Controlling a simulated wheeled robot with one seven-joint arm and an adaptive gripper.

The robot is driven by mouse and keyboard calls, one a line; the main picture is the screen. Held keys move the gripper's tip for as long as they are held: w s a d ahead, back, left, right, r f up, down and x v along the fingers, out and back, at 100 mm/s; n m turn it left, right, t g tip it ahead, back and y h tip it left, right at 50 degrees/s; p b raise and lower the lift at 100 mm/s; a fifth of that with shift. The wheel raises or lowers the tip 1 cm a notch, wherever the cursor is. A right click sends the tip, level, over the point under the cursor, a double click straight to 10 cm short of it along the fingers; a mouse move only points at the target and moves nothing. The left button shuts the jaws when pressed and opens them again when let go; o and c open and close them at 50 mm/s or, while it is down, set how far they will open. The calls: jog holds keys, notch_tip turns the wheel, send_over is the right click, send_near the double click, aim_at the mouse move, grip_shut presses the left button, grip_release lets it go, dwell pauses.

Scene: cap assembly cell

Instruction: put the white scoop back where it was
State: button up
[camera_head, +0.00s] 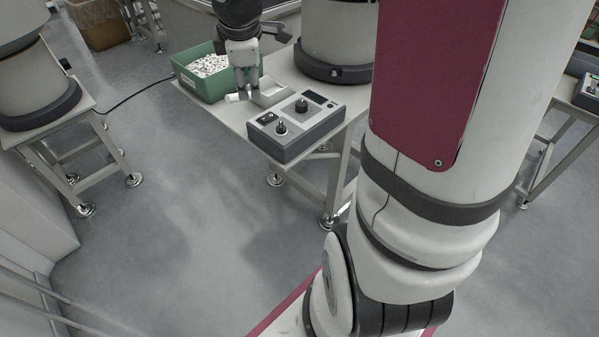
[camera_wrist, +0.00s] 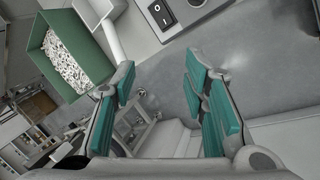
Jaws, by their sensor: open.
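The white scoop (camera_head: 235,97) shows only in part, as a pale piece on the table just below my fingers. In the wrist view a white bar (camera_wrist: 113,40), which looks like its handle, runs beside the green bin and ends near my left-hand finger. A grey bracket (camera_head: 272,96) stands just right of my gripper in the head view. My gripper (camera_head: 246,88) points down over the table edge beside the bin. In the wrist view its teal-padded fingers (camera_wrist: 160,80) are apart with nothing between them. I cannot tell whether the scoop touches a finger or the bracket.
A green bin (camera_head: 188,82) of small white caps stands left of my gripper. A grey control box (camera_head: 297,125) with knobs sits at the table's near corner, and also shows in the wrist view (camera_wrist: 185,12). A robot pedestal (camera_head: 335,72) stands behind. Floor in front is clear.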

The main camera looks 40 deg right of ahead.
jog(key=s+a+r+m+g+y, duration=0.1)
jog(key=s+a+m, duration=0.2)
jog(key=s, duration=0.7)
jog(key=s+a+r+m+g, duration=0.1)
jog(key=s+a+m, duration=0.3)
jog(key=s, duration=0.5)
jog(key=s+a+r+m+y, duration=0.1)
jog(key=s+a+m, duration=0.3)
jog(key=s, duration=0.6)
jog(key=shift+s+a+r+g+y, duration=0.35)
jog(key=shift+a+r, duration=0.2)
jog(key=shift+a, duration=0.7)
jog(key=shift+w, duration=0.1)
notch_tip(320, 180, up, 16)
jog(key=t+p, duration=0.3)
jog(key=p, duration=1.1)
jog(key=shift+r+p, duration=0.15)
jog(key=shift+p, duration=0.2)
jog(key=shift+d, duration=0.2)
